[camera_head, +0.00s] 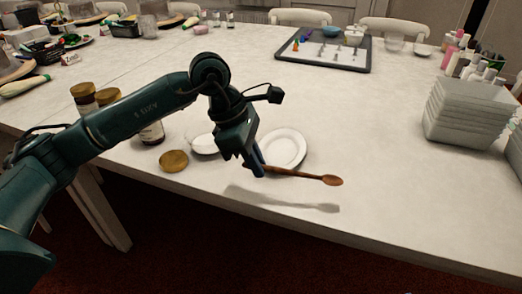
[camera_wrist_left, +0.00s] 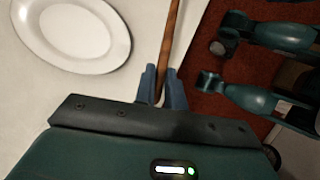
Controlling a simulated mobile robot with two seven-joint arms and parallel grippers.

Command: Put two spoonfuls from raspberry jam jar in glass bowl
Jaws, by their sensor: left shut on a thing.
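My left gripper (camera_head: 257,170) is shut on the handle of a wooden spoon (camera_head: 308,174), above the table near its front edge. The spoon's bowl points right and looks empty. The spoon handle (camera_wrist_left: 171,45) also shows between the fingers in the left wrist view. A jar with dark contents (camera_head: 152,133), perhaps the raspberry jam jar, stands left of the gripper, its top hidden by my arm. A small pale bowl (camera_head: 203,146), perhaps the glass bowl, sits between jar and gripper, partly hidden. My right gripper cannot be made out.
A gold lid (camera_head: 174,161) lies before the jar. A white plate (camera_head: 291,147) lies behind the spoon. Jars with gold lids (camera_head: 84,92) stand at left. Stacked clear containers (camera_head: 466,117) stand at right, and a dark-edged tray (camera_head: 322,58) at the back. The table's middle is clear.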

